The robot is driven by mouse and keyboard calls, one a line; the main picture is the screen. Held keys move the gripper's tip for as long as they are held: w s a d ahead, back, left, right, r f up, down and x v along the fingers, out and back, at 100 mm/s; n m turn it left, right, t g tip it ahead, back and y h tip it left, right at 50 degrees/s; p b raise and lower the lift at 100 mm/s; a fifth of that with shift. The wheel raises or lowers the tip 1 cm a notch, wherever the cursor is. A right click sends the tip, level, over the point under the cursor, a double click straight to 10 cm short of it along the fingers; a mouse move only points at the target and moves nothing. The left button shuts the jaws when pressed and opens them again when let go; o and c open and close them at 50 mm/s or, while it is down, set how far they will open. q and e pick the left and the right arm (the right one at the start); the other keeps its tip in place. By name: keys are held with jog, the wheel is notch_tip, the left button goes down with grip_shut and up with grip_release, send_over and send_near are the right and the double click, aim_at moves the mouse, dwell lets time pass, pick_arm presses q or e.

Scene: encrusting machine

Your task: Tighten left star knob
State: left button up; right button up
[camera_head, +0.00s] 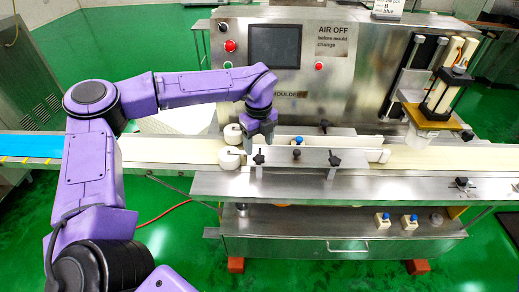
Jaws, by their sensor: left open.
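The left star knob (259,158) is a small black knob on the front of the metal guide plate (300,158) over the conveyor. A second black star knob (335,160) is on the same plate to its right. My left gripper (261,138) is open and points down just above and behind the left star knob. I see no contact with the knob, and the fingers look small and dark against the machine. My right gripper is out of view.
White rollers (229,158) sit close to the left of my gripper. A blue knob (297,141) and another black knob (324,125) stand behind the plate. The machine's panel with a dark screen (274,46) rises behind. The conveyor belt (175,151) is clear on the left.

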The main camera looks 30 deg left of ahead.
aim_at(259, 157)
pick_arm(q)
jog(key=f, duration=0.5)
jog(key=shift+w+f+p, duration=0.15)
jog(key=shift+w+p, duration=0.05)
jog(key=shift+p, duration=0.15)
jog(key=shift+s, duration=0.1)
jog(key=shift+c, duration=0.3)
jog(key=c, duration=1)
